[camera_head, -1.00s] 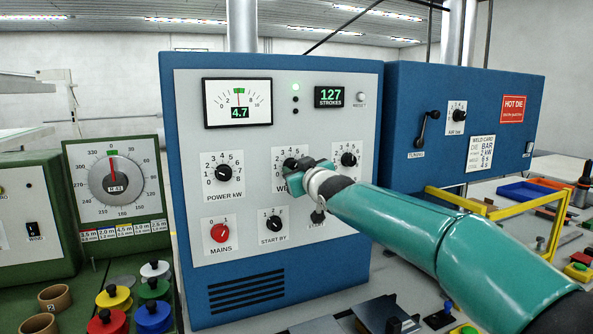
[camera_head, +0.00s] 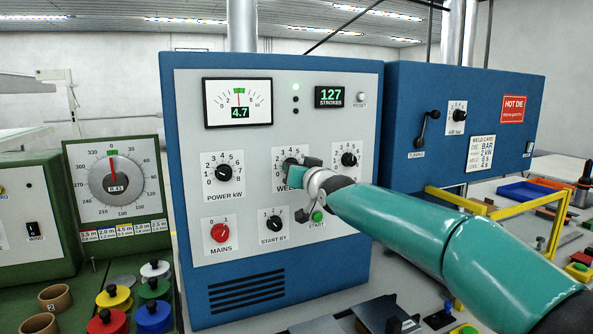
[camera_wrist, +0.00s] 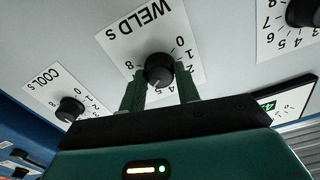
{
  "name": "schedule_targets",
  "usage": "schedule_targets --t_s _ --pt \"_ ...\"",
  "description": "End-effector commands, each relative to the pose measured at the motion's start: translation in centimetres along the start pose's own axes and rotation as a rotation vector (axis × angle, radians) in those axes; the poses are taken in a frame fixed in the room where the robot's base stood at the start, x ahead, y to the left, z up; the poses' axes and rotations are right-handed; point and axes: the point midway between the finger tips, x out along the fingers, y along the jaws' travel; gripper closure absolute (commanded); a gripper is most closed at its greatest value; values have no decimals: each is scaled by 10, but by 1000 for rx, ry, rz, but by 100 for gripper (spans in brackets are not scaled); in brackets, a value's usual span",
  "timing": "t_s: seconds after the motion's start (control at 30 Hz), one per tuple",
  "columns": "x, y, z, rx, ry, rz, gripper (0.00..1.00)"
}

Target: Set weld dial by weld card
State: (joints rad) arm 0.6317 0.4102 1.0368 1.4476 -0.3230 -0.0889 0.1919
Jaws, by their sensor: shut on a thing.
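The weld dial (camera_head: 289,165) is a black knob on a white scale plate in the middle of the blue-framed welder panel, partly hidden by my gripper. In the wrist view the knob (camera_wrist: 160,69) sits under the upside-down label "WELD s". My gripper (camera_wrist: 161,84) has its two fingers on either side of the knob and is shut on it; in the head view my gripper (camera_head: 301,171) covers part of the plate. I cannot tell the pointer's exact setting. The weld card (camera_head: 480,152) is on the right blue cabinet; it lists BAR and 2 kW, with the lower seconds values small.
The power kW dial (camera_head: 222,173) is left of the weld dial, and the cool dial (camera_head: 348,160) is right. Below are the red mains switch (camera_head: 220,232), the start-by dial (camera_head: 273,223) and the green start button (camera_head: 317,217). A yellow frame (camera_head: 490,208) stands at right.

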Motion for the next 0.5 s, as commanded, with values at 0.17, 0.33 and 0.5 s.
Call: schedule_targets --t_s 0.17,0.33,0.5 --pt "0 0 0 5 0 1 91" --pt "0 0 0 4 0 1 91" --pt "0 0 0 4 0 1 46"
